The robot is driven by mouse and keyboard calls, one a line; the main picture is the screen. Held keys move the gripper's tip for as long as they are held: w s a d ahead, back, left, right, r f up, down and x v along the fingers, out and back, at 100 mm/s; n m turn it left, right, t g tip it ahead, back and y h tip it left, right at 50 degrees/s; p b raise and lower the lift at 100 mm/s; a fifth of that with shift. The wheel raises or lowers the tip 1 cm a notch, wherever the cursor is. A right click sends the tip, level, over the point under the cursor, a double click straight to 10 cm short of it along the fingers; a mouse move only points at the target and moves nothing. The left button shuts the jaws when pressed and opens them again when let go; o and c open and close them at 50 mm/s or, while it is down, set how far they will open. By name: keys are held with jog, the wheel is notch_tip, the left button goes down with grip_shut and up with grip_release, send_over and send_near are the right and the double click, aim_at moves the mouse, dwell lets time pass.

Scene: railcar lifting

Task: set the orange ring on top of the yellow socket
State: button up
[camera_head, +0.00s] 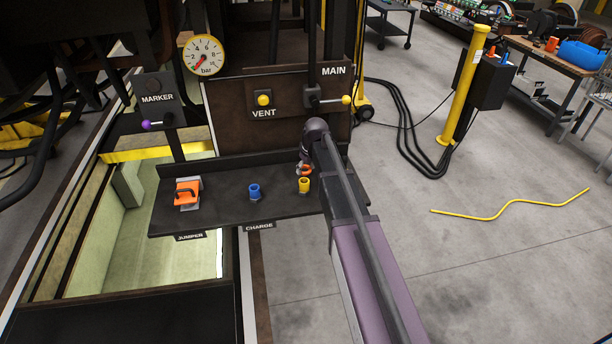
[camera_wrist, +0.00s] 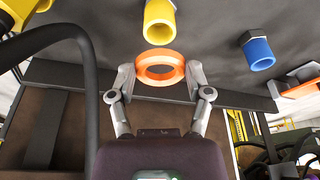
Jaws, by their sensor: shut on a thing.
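The orange ring (camera_wrist: 160,79) is held between the two fingertips of my gripper (camera_wrist: 161,75) in the wrist view, with its open hole showing. The yellow socket (camera_wrist: 160,24) stands just beyond the ring, apart from it in that view. In the head view the ring (camera_head: 306,170) shows just above and behind the yellow socket (camera_head: 304,185), which stands upright on the dark shelf (camera_head: 225,204). My gripper (camera_head: 304,164) is partly hidden by my own arm there. The exact gap between ring and socket cannot be told.
A blue socket (camera_head: 254,191) stands left of the yellow one, with an orange jumper piece (camera_head: 187,193) farther left. Above the shelf are a yellow vent knob (camera_head: 264,100), a yellow-tipped main lever (camera_head: 344,100) and a purple-tipped marker lever (camera_head: 147,125). The shelf's raised back edge lies close behind.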

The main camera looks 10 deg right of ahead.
aim_at(307, 171)
jog(key=shift+s+b+x, duration=0.15)
jog(key=shift+b+x, duration=0.75)
jog(key=shift+s+b+x, duration=0.1)
jog(key=shift+b+x, duration=0.75)
jog(key=shift+x, duration=0.1)
jog(key=shift+s+d+f+b, duration=0.1)
jog(key=shift+d+f+b, duration=0.05)
jog(key=shift+f+b, duration=0.4)
jog(key=o, duration=0.8)
jog(key=shift+o, duration=0.2)
jog(key=shift+r, duration=0.25)
jog(key=shift+r+p, duration=0.45)
jog(key=shift+p, duration=0.25)
jog(key=p+v, duration=1.1)
jog(key=shift+r, duration=0.35)
jog(key=shift+s, duration=0.1)
